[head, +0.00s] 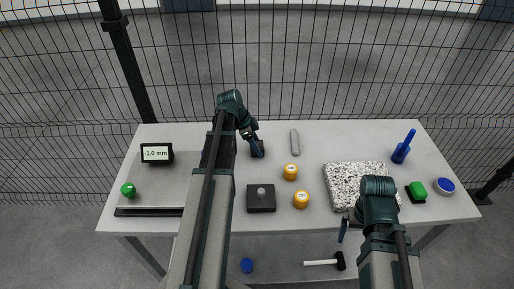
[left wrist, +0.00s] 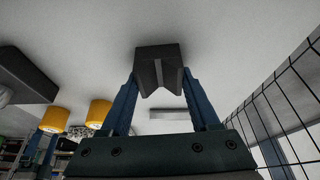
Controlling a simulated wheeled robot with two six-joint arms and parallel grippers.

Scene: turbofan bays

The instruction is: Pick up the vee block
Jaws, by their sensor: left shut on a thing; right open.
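The vee block (left wrist: 160,56) is a dark block with a V-shaped notch. In the left wrist view it sits between the two blue fingers of my left gripper (left wrist: 160,78), which is shut on it. In the head view the vee block (head: 259,150) is small and partly hidden by my left gripper (head: 254,143), near the table's back middle. I cannot tell whether it touches the table. My right gripper (head: 344,229) is open at the front right of the table, beside the speckled plate, partly hidden by its arm.
A grey bar (head: 295,142) lies right of the vee block. Two orange-yellow cylinders (head: 291,172) (head: 301,200) and a dark block with a knob (head: 261,199) stand in front. A speckled granite plate (head: 352,178) is at right, a display (head: 157,153) at left. Wire fencing (head: 300,70) stands behind.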

